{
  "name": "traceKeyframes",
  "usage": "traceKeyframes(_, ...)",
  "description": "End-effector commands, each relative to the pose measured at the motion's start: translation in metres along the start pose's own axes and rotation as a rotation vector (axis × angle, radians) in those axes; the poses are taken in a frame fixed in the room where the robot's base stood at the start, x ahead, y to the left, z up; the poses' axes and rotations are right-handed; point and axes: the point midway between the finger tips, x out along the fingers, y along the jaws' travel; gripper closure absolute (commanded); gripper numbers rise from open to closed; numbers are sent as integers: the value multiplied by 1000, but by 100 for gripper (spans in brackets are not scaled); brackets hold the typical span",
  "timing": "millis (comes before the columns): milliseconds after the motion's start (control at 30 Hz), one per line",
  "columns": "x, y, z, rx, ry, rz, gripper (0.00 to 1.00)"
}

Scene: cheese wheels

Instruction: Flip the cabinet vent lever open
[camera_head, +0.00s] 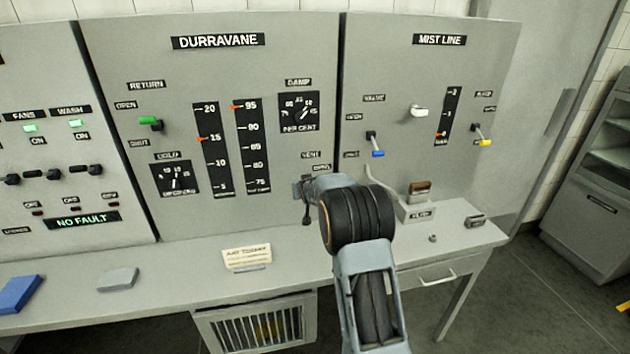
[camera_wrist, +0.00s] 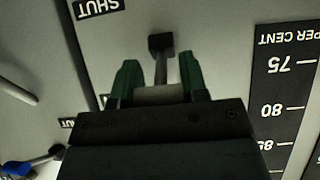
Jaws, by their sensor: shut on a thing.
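The vent lever (camera_head: 306,219) is on the DURRAVANE panel (camera_head: 220,80), below the VENT label (camera_head: 311,154). My gripper (camera_head: 308,190) is mostly hidden by my arm in the head view.
The MIST LINE panel (camera_head: 440,75) is to the right, with a blue-tipped lever (camera_head: 376,148) close to my wrist. The ledge below holds a note card (camera_head: 247,256), a grey block (camera_head: 118,279) and a blue object (camera_head: 18,293). A bare ledge stretch lies left of the card.

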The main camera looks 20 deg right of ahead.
Motion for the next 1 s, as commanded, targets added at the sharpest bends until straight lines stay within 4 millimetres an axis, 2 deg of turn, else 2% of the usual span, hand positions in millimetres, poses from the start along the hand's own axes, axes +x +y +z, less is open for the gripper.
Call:
traceKeyframes(333, -2, 2, -2, 4, -78, -7, 100)
traceKeyframes(900, -4, -2, -3, -1, -94, -21, 100)
traceKeyframes(933, -4, -2, -3, -1, -94, -21, 57)
traceKeyframes(1000, -4, -2, -3, -1, -94, -21, 50)
